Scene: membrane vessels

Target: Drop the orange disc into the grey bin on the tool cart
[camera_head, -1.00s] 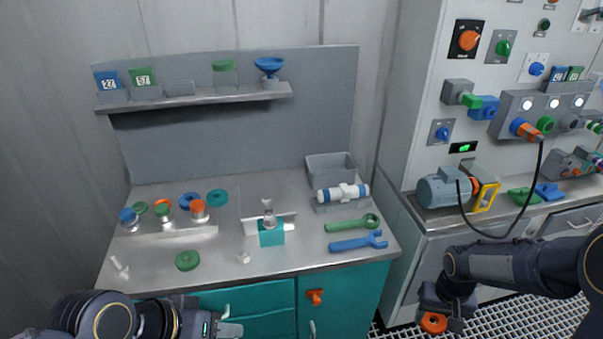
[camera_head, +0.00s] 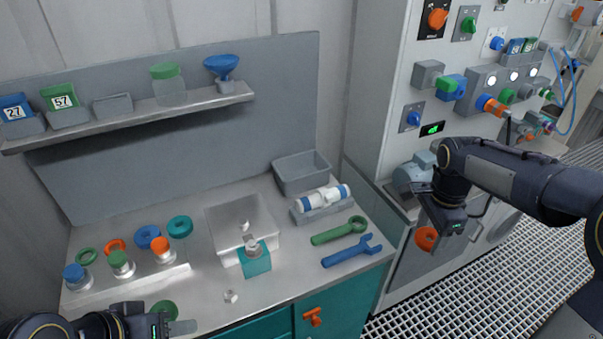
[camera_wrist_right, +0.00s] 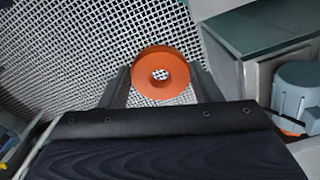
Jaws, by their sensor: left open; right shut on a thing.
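The orange disc (camera_head: 427,238) is a ring with a centre hole. My right gripper (camera_head: 432,228) is shut on it and holds it in the air in front of the grey cabinet, right of the tool cart. In the right wrist view the disc (camera_wrist_right: 160,75) sits between the two fingers, above the grating floor. The grey bin (camera_head: 302,172) stands empty at the back right of the tool cart top (camera_head: 290,270), apart from the disc. My left gripper (camera_head: 182,327) is open near the cart's front left, beside a green disc (camera_head: 164,309).
A white and blue cartridge (camera_head: 322,200) in a grey cradle stands just in front of the bin. A green wrench (camera_head: 338,231) and a blue wrench (camera_head: 352,250) lie nearer. A clear box (camera_head: 243,224) stands mid-cart. A grey motor (camera_wrist_right: 298,92) is beside the right arm.

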